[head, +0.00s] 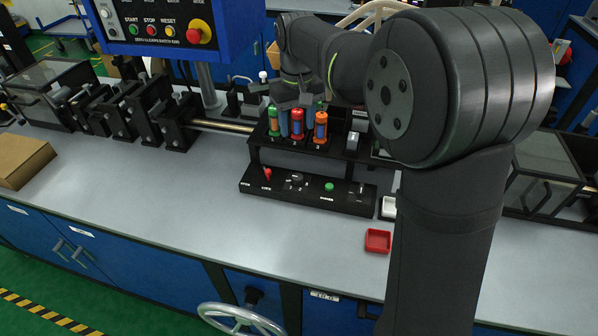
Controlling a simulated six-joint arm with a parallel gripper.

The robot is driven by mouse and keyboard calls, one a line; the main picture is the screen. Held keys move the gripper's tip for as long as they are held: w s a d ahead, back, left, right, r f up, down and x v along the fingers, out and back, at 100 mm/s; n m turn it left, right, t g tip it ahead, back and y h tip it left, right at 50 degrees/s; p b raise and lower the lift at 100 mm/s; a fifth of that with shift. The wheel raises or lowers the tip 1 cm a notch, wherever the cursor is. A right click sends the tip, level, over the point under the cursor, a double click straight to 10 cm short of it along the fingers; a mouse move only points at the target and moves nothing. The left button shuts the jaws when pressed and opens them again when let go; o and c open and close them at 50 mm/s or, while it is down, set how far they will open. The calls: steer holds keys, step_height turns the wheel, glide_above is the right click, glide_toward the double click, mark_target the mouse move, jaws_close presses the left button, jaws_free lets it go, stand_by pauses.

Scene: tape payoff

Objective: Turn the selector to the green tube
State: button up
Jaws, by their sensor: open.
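A row of upright tubes stands in a black rack (318,150) at the middle of the bench. I see a green tube (273,122), a red tube (297,126) and an orange tube (320,127). A low black control panel (310,197) lies in front of the rack. It carries a red lever (267,174), a dark knob (297,178), a green button (329,186) and another small control (361,188). Which one is the selector, and its setting, I cannot tell. My gripper (291,104) is open, above and partly behind the tubes; its fingertips are hard to make out.
A blue operator box (180,25) hangs at the upper left. A cardboard box (22,160) lies at the left.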

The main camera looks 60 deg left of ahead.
steer(key=n, duration=0.1)
glide_toward(298, 177)
step_height(298, 177, down, 9)
steer(key=shift+r, duration=0.2)
stand_by(0.3)
steer(key=c, duration=1)
